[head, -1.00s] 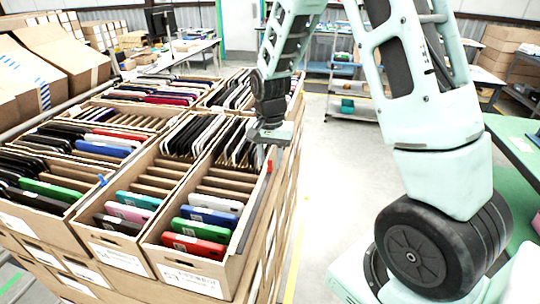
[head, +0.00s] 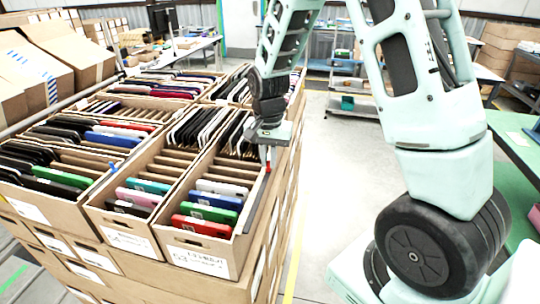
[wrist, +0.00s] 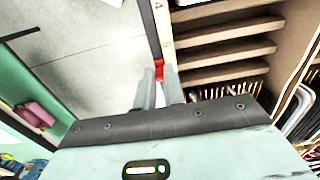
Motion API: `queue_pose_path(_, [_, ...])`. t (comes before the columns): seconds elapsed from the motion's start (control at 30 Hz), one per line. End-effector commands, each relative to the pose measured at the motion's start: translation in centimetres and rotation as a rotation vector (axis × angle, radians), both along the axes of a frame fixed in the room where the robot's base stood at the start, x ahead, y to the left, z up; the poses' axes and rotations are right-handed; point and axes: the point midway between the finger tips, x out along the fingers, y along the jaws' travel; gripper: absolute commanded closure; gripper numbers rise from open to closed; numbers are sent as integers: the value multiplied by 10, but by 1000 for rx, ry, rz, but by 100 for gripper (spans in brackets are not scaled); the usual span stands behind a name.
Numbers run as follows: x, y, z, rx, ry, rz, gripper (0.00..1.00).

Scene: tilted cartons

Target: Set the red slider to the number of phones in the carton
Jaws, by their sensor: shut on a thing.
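My gripper (head: 267,154) points down at the right edge of the front right carton (head: 201,259). It is shut on the red slider (head: 268,168). In the wrist view the two grey fingers (wrist: 160,88) meet at the red slider (wrist: 158,70), on a strip along the carton's side. A digit shows on the strip but is hard to read. In the carton's front rows stand a red phone (head: 201,226), a green phone (head: 214,201), a blue phone (head: 209,215) and a white phone (head: 222,187). Several dark and white phones (head: 236,137) lean at the back, partly hidden by my gripper.
A carton of phones (head: 128,240) adjoins on the left, with more cartons behind. Several empty dividers (wrist: 228,55) show in the wrist view. Open floor (head: 330,190) lies right of the stack. A green table (head: 515,150) stands at the far right.

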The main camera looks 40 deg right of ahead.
Motion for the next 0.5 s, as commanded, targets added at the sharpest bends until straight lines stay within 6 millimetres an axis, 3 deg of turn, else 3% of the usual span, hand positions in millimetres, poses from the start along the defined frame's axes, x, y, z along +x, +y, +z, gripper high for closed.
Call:
queue_pose_path(0.3, [-31, 43, 2, 0, -4, 5, 100])
queue_pose_path(0.5, [-41, 54, 1, 1, -4, 1, 100])
